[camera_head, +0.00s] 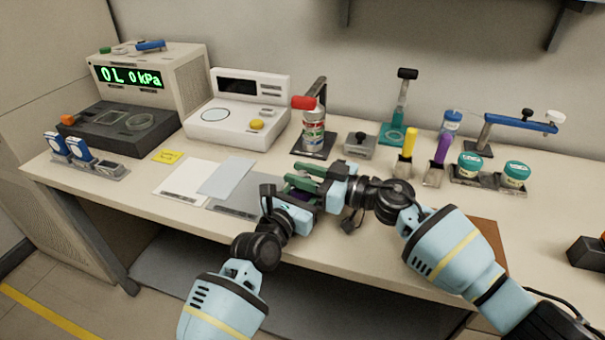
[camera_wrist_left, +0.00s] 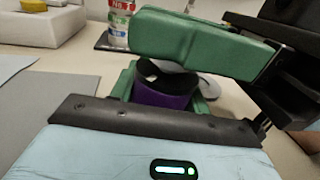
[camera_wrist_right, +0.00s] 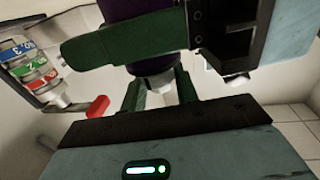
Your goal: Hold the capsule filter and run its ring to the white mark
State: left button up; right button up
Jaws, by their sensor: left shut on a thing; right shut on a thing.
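The capsule filter shows only in part, as a purple body (camera_wrist_left: 165,95) with a dark upper rim in the left wrist view. A sliver of purple (camera_head: 299,195) shows between the grippers in the head view. My left gripper (camera_head: 286,200) is shut on the purple part. My right gripper (camera_head: 308,182) is just beyond it, its green fingers crossing close over the left ones. In the right wrist view, the right fingers (camera_wrist_right: 158,92) are shut around a pale end (camera_wrist_right: 153,82) below the purple part. The fingers hide most of the filter; I cannot make out the ring or white mark.
A red-capped banded bottle (camera_head: 313,132) stands on a dark plate behind the grippers. A white instrument (camera_head: 238,112) and pressure display (camera_head: 140,75) are at the back left. Flat sheets (camera_head: 226,178) lie left of the grippers. Yellow (camera_head: 409,142) and purple-handled (camera_head: 443,147) tools stand right.

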jog(key=shift+t, duration=0.3)
jog(key=shift+a+r+m+t+h, duration=0.1)
jog(key=shift+r+m+t+h, duration=0.1)
jog(key=shift+m+t+h, duration=1.35)
jog(key=shift+a+m+t+h, duration=0.1)
jog(key=shift+m+t+h, duration=1.35)
jog(key=shift+t, duration=0.3)
jog(key=shift+d+m+t+h, duration=0.2)
jog(key=shift+m+t+h, duration=0.3)
jog(key=shift+h, duration=0.2)
jog(key=o, duration=1)
jog(key=shift+c, duration=0.2)
jog(key=shift+f, duration=0.15)
jog(key=shift+d, duration=0.1)
